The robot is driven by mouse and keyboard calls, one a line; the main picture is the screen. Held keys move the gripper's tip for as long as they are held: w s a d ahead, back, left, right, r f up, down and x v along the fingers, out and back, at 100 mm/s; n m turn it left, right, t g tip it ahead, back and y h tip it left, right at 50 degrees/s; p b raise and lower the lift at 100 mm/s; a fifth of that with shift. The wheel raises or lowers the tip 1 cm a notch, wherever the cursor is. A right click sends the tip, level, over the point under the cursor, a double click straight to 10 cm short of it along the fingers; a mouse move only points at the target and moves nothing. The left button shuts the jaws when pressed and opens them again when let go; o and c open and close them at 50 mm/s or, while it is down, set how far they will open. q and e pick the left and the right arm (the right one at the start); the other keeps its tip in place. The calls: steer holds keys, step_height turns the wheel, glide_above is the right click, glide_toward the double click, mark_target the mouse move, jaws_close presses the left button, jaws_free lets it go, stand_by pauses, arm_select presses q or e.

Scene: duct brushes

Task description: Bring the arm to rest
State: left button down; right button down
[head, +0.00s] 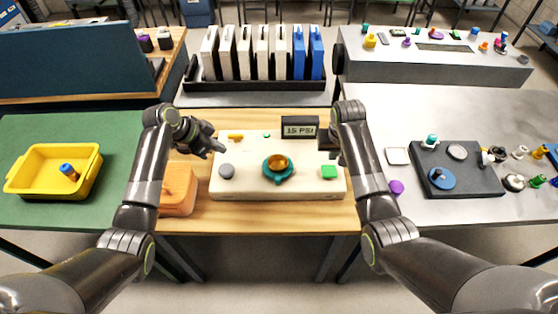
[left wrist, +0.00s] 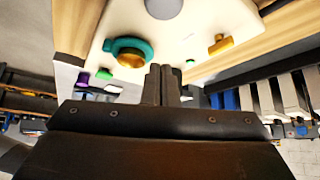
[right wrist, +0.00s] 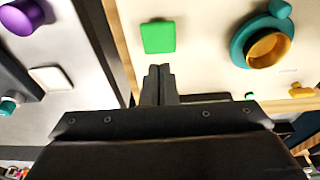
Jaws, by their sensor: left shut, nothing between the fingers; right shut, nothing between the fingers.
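My left gripper (head: 215,147) is shut and empty, above the left part of the cream board (head: 240,189) on the wooden table. In the left wrist view its fingers (left wrist: 167,85) are together, with nothing between them. My right gripper (head: 335,152) is partly hidden by its own arm, near the board's right side. In the right wrist view its fingers (right wrist: 159,85) are together and empty, near a green square (right wrist: 158,37) on the board. The board carries a teal ring with an orange centre (head: 278,168), a grey disc (head: 226,171) and a yellow piece (head: 235,136).
An orange box (head: 177,190) stands left of the board. A display reading 15 PSI (head: 300,127) stands behind it. A yellow tray (head: 90,178) is on the green table. A dark panel (head: 470,178) with parts lies on the right table. A rack of upright panels (head: 262,52) stands behind.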

steer(key=shift+r, duration=0.45)
steer(key=shift+f, duration=0.1)
